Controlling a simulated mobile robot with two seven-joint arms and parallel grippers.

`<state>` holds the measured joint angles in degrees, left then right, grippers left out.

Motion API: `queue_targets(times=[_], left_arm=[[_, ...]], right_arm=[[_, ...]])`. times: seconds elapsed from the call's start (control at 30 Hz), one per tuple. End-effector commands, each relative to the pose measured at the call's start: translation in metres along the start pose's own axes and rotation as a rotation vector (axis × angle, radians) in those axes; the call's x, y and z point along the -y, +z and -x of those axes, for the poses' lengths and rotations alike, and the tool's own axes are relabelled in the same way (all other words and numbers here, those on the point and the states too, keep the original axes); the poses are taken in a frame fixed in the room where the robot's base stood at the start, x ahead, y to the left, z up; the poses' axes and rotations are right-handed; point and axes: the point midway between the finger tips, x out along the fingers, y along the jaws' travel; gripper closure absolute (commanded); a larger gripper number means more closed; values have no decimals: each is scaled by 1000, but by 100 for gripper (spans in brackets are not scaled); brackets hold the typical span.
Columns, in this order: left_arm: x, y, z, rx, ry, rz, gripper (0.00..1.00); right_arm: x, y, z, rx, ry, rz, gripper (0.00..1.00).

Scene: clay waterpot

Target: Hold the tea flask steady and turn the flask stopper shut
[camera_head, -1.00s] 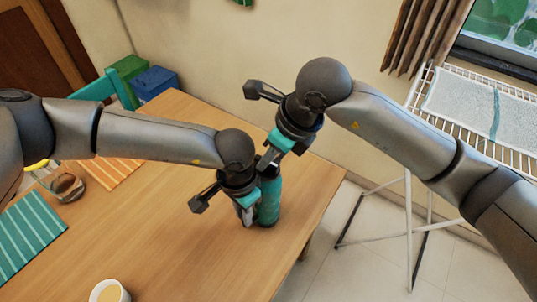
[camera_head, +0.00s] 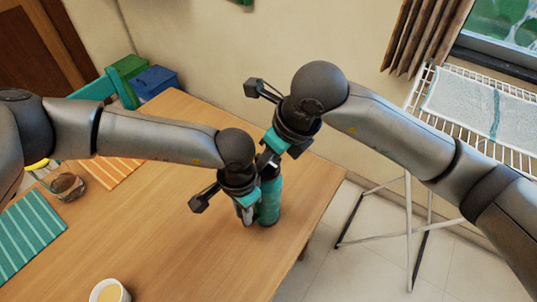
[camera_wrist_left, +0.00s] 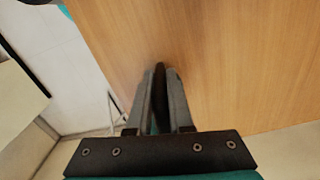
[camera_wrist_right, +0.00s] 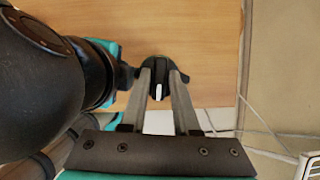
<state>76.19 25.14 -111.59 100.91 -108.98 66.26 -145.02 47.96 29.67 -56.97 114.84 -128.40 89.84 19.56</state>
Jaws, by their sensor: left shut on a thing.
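The teal tea flask (camera_head: 269,205) stands upright near the table's right edge. My left gripper (camera_head: 247,216) is shut at the flask's left side; in the left wrist view its fingers (camera_wrist_left: 161,75) close on a narrow dark part, probably the flask's handle. My right gripper (camera_head: 266,163) is above the flask, pointing down at its top. In the right wrist view the dark flask stopper (camera_wrist_right: 159,66) lies at my right fingertips (camera_wrist_right: 161,77). The fingers stand apart on either side of its raised ridge; contact is unclear. The stopper is mostly hidden in the head view.
A white cup (camera_head: 109,291) stands at the table's front and a glass (camera_head: 68,187) at the left. Striped teal (camera_head: 28,235) and orange (camera_head: 112,172) mats lie on the left. A drying rack (camera_head: 408,205) stands beyond the right edge. The table's middle is clear.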

Motion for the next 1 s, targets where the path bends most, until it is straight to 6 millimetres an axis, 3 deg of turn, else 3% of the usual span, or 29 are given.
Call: queue_targets(times=[0.37, 0.8, 1.0], left_arm=[[-1, 0, 0, 0, 1, -2, 100], [-1, 0, 0, 0, 1, -2, 100], [-1, 0, 0, 0, 1, -2, 100]], right_arm=[[1, 0, 7, 1, -2, 0, 66], [1, 1, 93, 3, -3, 1, 66], [0, 1, 116, 2, -1, 0, 66]])
